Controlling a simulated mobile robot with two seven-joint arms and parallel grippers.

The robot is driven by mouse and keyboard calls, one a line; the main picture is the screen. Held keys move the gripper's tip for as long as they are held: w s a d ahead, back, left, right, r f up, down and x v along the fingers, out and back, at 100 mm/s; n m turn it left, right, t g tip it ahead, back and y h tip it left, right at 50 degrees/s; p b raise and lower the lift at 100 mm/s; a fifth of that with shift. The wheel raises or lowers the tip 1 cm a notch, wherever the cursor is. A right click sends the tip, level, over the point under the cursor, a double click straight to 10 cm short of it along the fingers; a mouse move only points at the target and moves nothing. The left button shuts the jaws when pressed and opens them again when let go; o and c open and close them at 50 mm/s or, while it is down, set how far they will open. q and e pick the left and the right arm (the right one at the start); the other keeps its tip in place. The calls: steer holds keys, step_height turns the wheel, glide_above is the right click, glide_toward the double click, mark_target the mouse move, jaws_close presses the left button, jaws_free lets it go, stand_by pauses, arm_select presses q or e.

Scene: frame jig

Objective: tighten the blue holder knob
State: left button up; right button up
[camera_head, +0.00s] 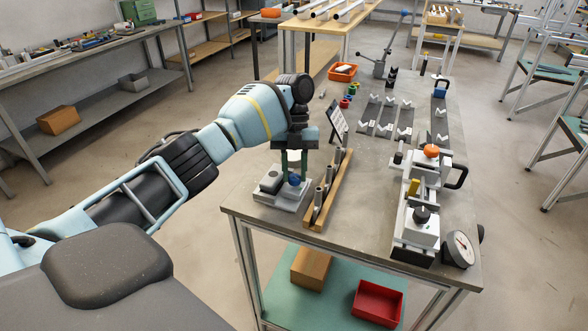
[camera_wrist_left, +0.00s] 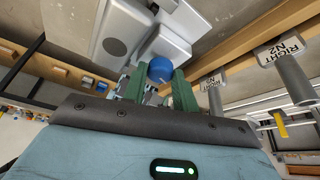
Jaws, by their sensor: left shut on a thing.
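The blue holder knob (camera_head: 294,180) sits on a light grey holder (camera_head: 288,202) near the table's front left corner. My left gripper (camera_head: 293,168) points down over it, with its green fingers shut on the knob. In the left wrist view the blue knob (camera_wrist_left: 160,69) shows between the two green fingertips (camera_wrist_left: 158,82), beside the pale holder body (camera_wrist_left: 117,42). The fingers hide part of the knob's sides. My right gripper is not in view.
A wooden rack (camera_head: 320,214) with upright grey tubes stands just right of the holder, with a label board (camera_head: 338,122) behind. A fixture with an orange knob (camera_head: 431,150) and a dial gauge (camera_head: 460,248) occupy the right side. The table's middle is clear.

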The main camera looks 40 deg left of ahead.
arm_select(q)
steer(key=shift+f, duration=0.1)
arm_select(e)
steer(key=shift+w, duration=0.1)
arm_select(q)
steer(key=o, duration=0.9)
steer(key=shift+o, duration=0.3)
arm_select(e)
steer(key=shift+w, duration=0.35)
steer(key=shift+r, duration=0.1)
arm_select(q)
steer(key=shift+w+a+r, duration=0.1)
steer(key=shift+w+r, duration=0.1)
steer(key=shift+r, duration=0.4)
steer(key=v, duration=0.4)
steer(key=shift+w+r, duration=0.1)
steer(key=shift+r, duration=0.2)
steer(key=shift+v, duration=1)
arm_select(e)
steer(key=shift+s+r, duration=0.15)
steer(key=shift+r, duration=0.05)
